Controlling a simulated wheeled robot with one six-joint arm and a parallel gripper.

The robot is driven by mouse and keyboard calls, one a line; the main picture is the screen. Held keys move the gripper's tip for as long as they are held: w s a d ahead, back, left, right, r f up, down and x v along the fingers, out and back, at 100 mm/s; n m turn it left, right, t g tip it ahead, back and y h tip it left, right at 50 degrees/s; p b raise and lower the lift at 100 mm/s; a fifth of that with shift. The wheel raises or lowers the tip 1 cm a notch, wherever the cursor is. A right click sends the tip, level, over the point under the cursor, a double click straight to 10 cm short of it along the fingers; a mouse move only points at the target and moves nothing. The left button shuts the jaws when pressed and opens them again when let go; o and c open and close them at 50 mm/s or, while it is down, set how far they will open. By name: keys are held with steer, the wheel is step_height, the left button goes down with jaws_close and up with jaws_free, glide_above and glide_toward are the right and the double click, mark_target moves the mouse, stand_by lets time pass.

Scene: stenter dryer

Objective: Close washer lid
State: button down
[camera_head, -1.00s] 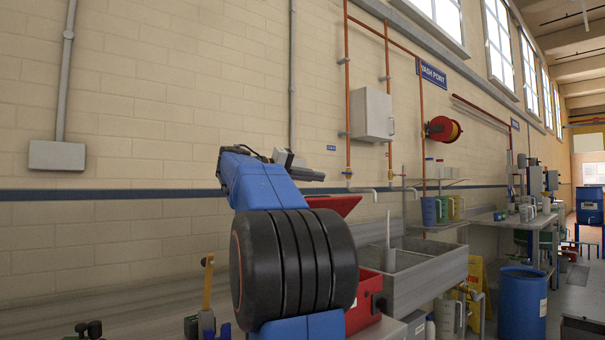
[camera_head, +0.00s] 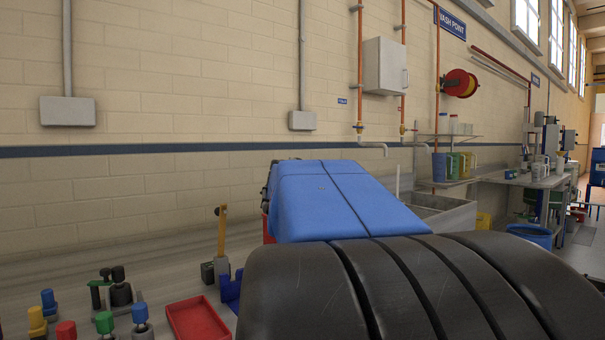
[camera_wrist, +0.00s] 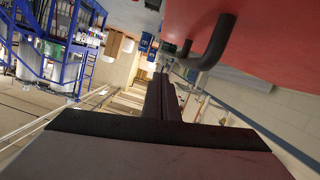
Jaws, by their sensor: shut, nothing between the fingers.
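In the wrist view a large red panel (camera_wrist: 275,45) fills the top right, with a bent black handle (camera_wrist: 213,45) on it. It looks like the washer lid, seen close up; its hinge and the washer body under it cannot be made out. My gripper (camera_wrist: 163,80) is shut and empty, its fingers beside and below the handle in the picture. I cannot tell whether they touch the panel. In the head view my blue and black arm hides the gripper and nearly all of the washer. Only a thin red sliver (camera_head: 266,228) shows at the arm's left edge.
A red tray (camera_head: 198,318), a yellow-handled tool (camera_head: 222,232) and several colored-cap bottles stand on the bench at left. A grey box (camera_head: 385,66) hangs on the wall.

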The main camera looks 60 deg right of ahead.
steer(key=shift+m, duration=0.4)
steer(key=f, duration=0.2)
steer(key=s+f, duration=0.1)
steer(key=f, duration=0.1)
steer(key=shift+a+f, duration=0.15)
steer(key=shift+f, duration=1.25)
step_height(320, 180, up, 4)
steer(key=shift+r, duration=0.25)
steer(key=v, duration=0.6)
steer(key=shift+a+r, duration=0.25)
steer(key=shift+r, duration=0.05)
steer(key=shift+v, duration=1.75)
steer(key=shift+s+a, duration=0.1)
steer(key=shift+s, duration=0.1)
